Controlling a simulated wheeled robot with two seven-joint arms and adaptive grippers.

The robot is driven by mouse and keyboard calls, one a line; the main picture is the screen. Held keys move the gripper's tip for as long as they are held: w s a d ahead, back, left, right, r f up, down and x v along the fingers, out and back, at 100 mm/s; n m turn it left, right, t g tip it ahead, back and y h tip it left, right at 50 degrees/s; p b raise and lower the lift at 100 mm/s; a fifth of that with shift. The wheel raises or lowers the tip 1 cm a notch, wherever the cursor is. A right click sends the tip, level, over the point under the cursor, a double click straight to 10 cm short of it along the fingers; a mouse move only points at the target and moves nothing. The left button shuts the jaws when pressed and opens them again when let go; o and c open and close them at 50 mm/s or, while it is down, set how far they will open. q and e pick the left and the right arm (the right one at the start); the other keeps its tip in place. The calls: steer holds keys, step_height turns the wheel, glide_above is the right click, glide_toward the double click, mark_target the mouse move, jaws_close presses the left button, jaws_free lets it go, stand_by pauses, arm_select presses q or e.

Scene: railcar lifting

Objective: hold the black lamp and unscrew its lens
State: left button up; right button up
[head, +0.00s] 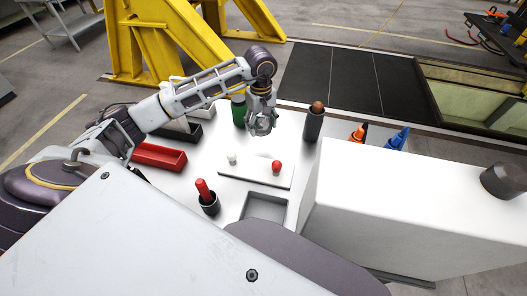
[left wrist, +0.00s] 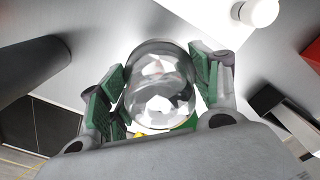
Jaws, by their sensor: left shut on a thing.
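My left gripper (head: 261,128) is shut on a clear, shiny dome-shaped lens (left wrist: 160,88) above the far part of the white table. In the left wrist view the gripper's green pads (left wrist: 160,92) stand on both sides of the lens. A black upright cylinder with a brown top (head: 313,125), which looks like the black lamp, stands to the right of the gripper and apart from it. A dark cylinder (left wrist: 30,68) also shows at the left of the left wrist view. My right gripper is in neither view.
A green cylinder (head: 238,112) stands just left of the gripper. A white plate (head: 252,178) carries a white knob and a red knob. A red tray (head: 158,157), a dark cup with a red object (head: 207,203) and a grey recessed tray (head: 264,207) are nearer. Orange and blue objects lie right.

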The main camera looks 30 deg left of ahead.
arm_select(q)
glide_above(261, 147)
step_height(261, 147, down, 6)
steer(key=shift+w+r+p, duration=0.15)
steer(key=shift+r+p, duration=0.05)
steer(key=shift+p, duration=0.2)
steer(key=shift+f, duration=0.1)
steer(key=shift+f+p, duration=0.3)
steer(key=shift+f, duration=1.55)
steer(key=shift+f, duration=0.15)
steer(key=o, duration=0.8)
steer(key=shift+o, duration=0.2)
